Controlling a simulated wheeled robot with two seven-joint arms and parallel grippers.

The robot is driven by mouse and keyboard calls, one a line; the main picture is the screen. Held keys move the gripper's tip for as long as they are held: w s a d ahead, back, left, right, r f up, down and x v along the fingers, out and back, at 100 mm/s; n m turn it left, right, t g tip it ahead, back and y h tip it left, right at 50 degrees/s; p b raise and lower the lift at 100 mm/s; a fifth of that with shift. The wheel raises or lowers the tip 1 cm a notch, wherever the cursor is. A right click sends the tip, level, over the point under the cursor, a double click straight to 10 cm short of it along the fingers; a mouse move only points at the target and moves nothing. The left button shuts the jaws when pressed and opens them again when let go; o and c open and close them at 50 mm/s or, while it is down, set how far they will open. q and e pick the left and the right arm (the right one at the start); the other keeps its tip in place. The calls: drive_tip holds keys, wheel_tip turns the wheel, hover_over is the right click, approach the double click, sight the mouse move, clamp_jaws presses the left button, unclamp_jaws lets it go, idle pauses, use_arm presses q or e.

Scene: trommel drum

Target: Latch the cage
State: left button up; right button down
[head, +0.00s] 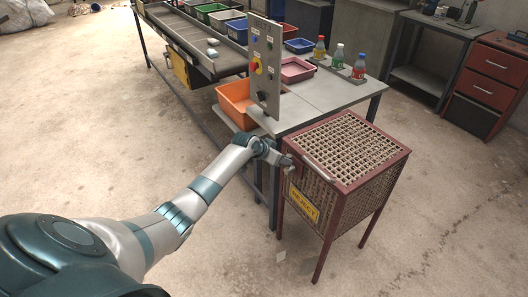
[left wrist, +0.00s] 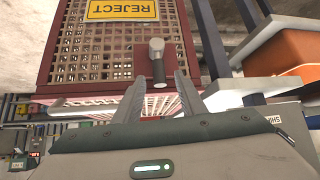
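The cage (head: 345,150) is a dark red frame with tan mesh sides and a mesh top that looks closed. A yellow REJECT plate (head: 303,205) is on its near left side; the plate also shows in the left wrist view (left wrist: 122,10). My left gripper (head: 287,163) is at the upper left edge of the cage. In the left wrist view its fingers (left wrist: 158,82) are apart. A grey-ended dark latch handle (left wrist: 157,62) on the cage frame shows between and just beyond the fingertips; I cannot tell whether they touch it. My right gripper is not in view.
A grey table (head: 335,95) with a panel of buttons (head: 266,62) stands behind the cage. An orange bin (head: 236,103) sits left of the panel. Several bottles stand on the table's far side. The floor right of the cage is clear.

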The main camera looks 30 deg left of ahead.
use_arm(q)
drive_tip(key=b+v, duration=0.1)
drive_tip(key=v, duration=1.2)
drive_tip(key=shift+b, duration=0.4)
